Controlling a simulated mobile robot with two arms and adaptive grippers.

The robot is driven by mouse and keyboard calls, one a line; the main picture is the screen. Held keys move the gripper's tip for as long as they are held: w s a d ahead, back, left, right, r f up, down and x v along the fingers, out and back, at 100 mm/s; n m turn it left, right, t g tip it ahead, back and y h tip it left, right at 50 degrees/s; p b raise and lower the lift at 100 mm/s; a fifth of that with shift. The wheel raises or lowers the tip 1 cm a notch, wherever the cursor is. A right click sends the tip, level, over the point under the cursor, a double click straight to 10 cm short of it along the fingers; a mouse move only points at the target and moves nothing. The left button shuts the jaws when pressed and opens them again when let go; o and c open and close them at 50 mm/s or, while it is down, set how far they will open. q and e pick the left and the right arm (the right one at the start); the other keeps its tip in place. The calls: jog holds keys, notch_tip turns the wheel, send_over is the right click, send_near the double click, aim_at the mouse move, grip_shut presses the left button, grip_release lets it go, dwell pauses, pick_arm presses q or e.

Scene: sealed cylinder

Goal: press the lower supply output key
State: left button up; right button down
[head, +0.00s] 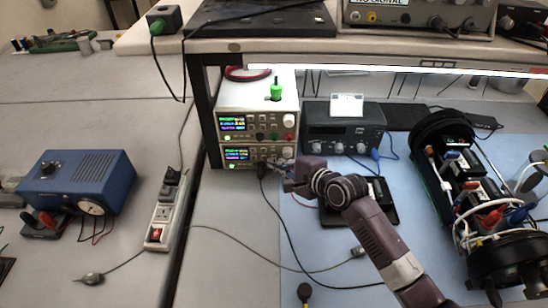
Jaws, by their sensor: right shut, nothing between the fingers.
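Two cream bench supplies are stacked under the shelf. The upper supply (258,112) has a lit display, knobs and a green object on top. The lower supply (236,154) also has a lit display (238,153); the right part of its front is partly covered by my right gripper. My right gripper (270,168) is shut and empty, its tip at or just in front of the lower supply's lower right front. I cannot tell whether it touches the panel. The output key is too small to make out. My left gripper is not in view.
A dark instrument (343,128) stands right of the supplies. An opened cylinder with wiring (468,190) lies on the blue mat at right. A blue box (78,182) and a power strip (163,215) are at left. Black cables cross the bench below my right arm.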

jog(key=shift+s+r+p, duration=0.1)
jog(key=shift+s+p, duration=0.5)
jog(key=shift+p, duration=0.1)
jog(key=shift+s, duration=0.15)
jog(key=s+p, duration=0.4)
jog(key=shift+s, duration=0.45)
jog(key=shift+s+f, duration=0.1)
jog(key=shift+f, duration=0.1)
